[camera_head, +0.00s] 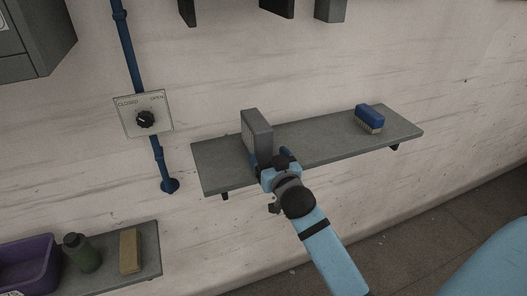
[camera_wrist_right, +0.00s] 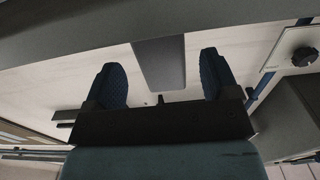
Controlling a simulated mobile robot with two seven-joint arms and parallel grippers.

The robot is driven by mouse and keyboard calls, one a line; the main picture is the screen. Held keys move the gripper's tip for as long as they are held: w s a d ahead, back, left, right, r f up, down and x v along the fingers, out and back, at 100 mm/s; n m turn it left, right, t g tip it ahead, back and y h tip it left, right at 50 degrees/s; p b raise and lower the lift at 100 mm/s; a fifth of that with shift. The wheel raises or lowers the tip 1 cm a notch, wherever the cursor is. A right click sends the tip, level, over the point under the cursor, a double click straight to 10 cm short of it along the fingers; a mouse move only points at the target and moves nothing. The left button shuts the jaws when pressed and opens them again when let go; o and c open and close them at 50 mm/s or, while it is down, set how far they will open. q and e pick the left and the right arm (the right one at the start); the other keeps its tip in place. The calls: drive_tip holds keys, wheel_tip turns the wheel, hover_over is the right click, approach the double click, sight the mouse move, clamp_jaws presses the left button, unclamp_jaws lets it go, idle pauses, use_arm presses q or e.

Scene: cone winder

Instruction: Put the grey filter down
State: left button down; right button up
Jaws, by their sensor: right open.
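The grey filter (camera_head: 257,132) is a grey upright block standing on the left part of the wall shelf (camera_head: 315,137) in the head view. My right gripper (camera_head: 271,160) is at the front of the shelf, right at the filter's near end. In the right wrist view the filter (camera_wrist_right: 159,62) shows between the two blue fingers of the right gripper (camera_wrist_right: 162,80). The fingers are spread, with gaps on both sides of the filter. My left gripper is not in view.
A blue brush (camera_head: 369,118) sits on the shelf's right part. A valve dial plate (camera_head: 145,116) and blue pipe (camera_head: 127,50) are on the wall to the left. A lower shelf (camera_head: 150,252) holds a purple bin (camera_head: 27,262), green bottle (camera_head: 81,253) and tan block (camera_head: 130,251).

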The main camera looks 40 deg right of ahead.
drive_tip(key=b+v, duration=0.1)
drive_tip(key=v, duration=0.6)
drive_tip(key=s+a+f+n+g+y, duration=0.2)
drive_tip(key=s+a+f+y, duration=0.15)
drive_tip(key=f, duration=0.55)
drive_tip(key=s+a+f+n+g+y, duration=0.2)
drive_tip(key=a+f, duration=0.3)
drive_tip(key=f, duration=0.4)
drive_tip(key=s+a+f+n+g+y+p, duration=0.1)
drive_tip(key=s+a+f, duration=0.4)
drive_tip(key=s, duration=0.5)
drive_tip(key=shift+s+a+f+n+g+y+p, duration=0.2)
drive_tip(key=shift+a+f+n+g+y+p, duration=0.15)
drive_tip(key=shift+f+g+p, duration=0.75)
drive_tip(key=shift+f+t, duration=0.3)
